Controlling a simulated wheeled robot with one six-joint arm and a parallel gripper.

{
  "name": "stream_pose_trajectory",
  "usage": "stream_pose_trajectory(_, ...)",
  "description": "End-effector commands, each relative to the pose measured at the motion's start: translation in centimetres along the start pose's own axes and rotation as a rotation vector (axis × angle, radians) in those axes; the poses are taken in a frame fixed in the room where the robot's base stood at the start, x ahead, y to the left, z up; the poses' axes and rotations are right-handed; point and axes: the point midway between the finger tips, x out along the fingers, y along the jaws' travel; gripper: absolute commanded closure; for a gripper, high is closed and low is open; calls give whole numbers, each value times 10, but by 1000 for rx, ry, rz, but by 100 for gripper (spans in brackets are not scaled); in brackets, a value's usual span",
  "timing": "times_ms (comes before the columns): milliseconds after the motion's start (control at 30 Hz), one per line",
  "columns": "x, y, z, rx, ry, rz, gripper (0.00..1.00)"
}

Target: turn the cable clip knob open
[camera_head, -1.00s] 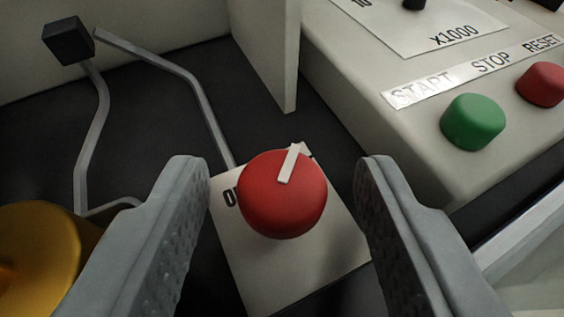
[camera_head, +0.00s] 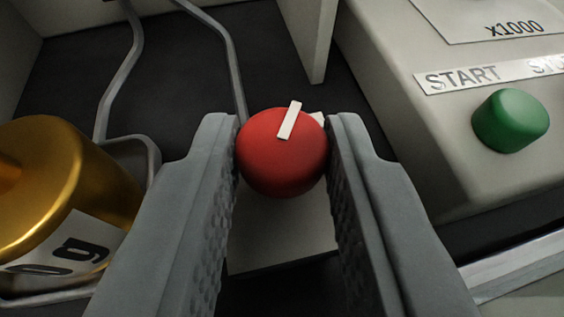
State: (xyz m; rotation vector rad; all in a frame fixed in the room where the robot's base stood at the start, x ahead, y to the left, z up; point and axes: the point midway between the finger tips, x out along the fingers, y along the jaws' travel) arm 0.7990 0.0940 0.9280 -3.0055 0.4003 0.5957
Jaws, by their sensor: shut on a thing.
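The red round knob (camera_head: 275,165) has a white pointer bar on top, tilted slightly right of straight up. It sits over a white label plate (camera_head: 290,238) whose lettering is now hidden. My gripper (camera_head: 284,150) is shut on the knob, with one grey finger against its left side and the other against its right side. The fingers cover the left and right parts of the plate.
A brass weight (camera_head: 60,190) in a wire frame stands close on the left. A pale control box (camera_head: 420,150) with a green button (camera_head: 510,120) is on the right. A pale upright panel (camera_head: 308,40) stands behind the knob.

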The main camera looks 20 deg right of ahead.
Motion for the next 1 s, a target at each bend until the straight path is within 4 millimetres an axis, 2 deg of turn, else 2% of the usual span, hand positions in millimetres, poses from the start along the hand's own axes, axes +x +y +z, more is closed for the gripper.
stream_pose_trajectory(300,0,3,-2,-60,3,-145,98)
stream_pose_trajectory(733,-1,2,-1,-68,0,-166,98)
stream_pose_trajectory(767,-1,2,-1,-68,0,-166,71)
stream_pose_trajectory(833,-1,2,-1,-68,0,-166,58)
stream_pose_trajectory(867,-1,3,-1,-68,-1,-166,53)
stream_pose_trajectory(1000,0,3,-1,-68,-1,-166,53)
